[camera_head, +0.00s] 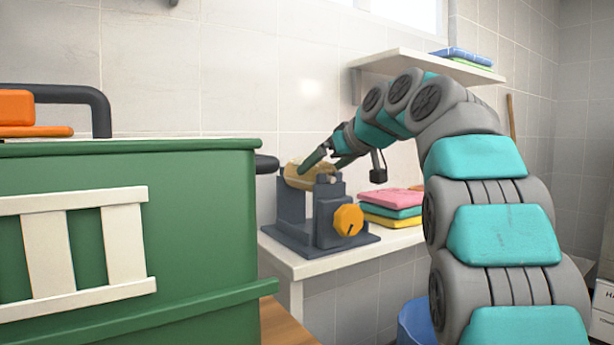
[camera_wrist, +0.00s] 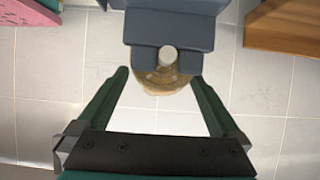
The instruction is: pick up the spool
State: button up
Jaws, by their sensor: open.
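The spool (camera_head: 299,183) is a tan roll held in a dark grey stand (camera_head: 328,236) with an orange knob, on a white shelf. In the wrist view, the end of the spool (camera_wrist: 160,88) shows below the stand's grey bracket, with a pale round pin at its middle; the rest is hidden by the bracket. My gripper (camera_head: 326,158) is open at the top of the spool in the head view. In the wrist view, its two dark green fingers spread to either side of the spool's end, with gaps showing. I cannot tell how deep they reach around it.
Folded pink, teal and yellow towels (camera_head: 393,207) lie right of the stand. A green cabinet (camera_head: 130,240) with white slats fills the left. A wall shelf (camera_head: 425,63) with folded towels is above. A blue bin (camera_head: 415,322) stands below.

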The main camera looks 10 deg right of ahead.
jog(key=x, duration=0.6)
jog(key=shift+a, duration=0.1)
jog(key=c, duration=1.2)
